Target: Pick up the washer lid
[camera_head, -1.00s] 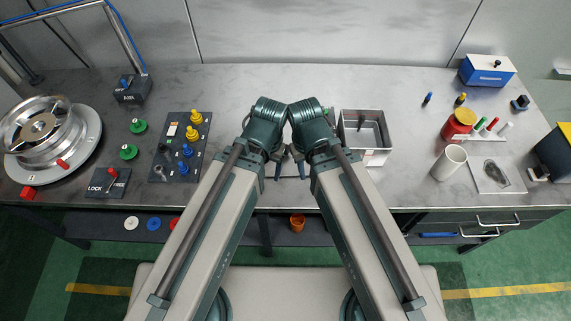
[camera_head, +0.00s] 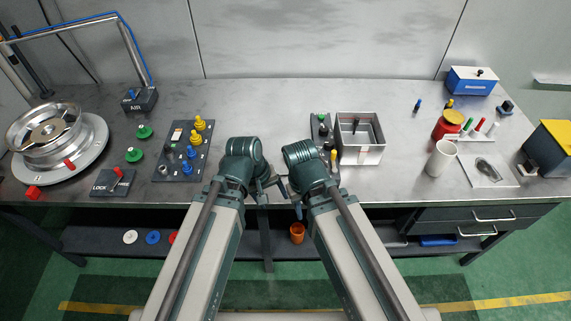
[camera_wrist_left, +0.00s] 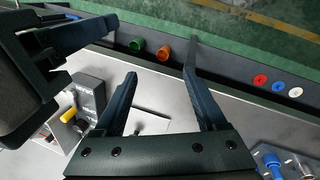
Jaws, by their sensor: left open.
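A pale flat plate with a small dark knob, which looks like the washer lid (camera_wrist_left: 152,122), lies on the bench in the left wrist view, seen between my left fingers. In the head view I cannot make it out; my arms cover that area. My left gripper (camera_head: 268,188) is open and empty near the bench's front edge, and its spread fingers also show in the left wrist view (camera_wrist_left: 160,60). My right gripper (camera_head: 295,206) is close beside it, pointing down; its opening is unclear. The open metal washer box (camera_head: 375,157) stands right of my arms.
A dark switch panel (camera_head: 187,150) is left of my arms, and another (camera_head: 321,130) is against the box. A wheel (camera_head: 44,130) on a round base is at the far left. A white cup (camera_head: 440,158) and red jar (camera_head: 448,126) stand right. The back middle is clear.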

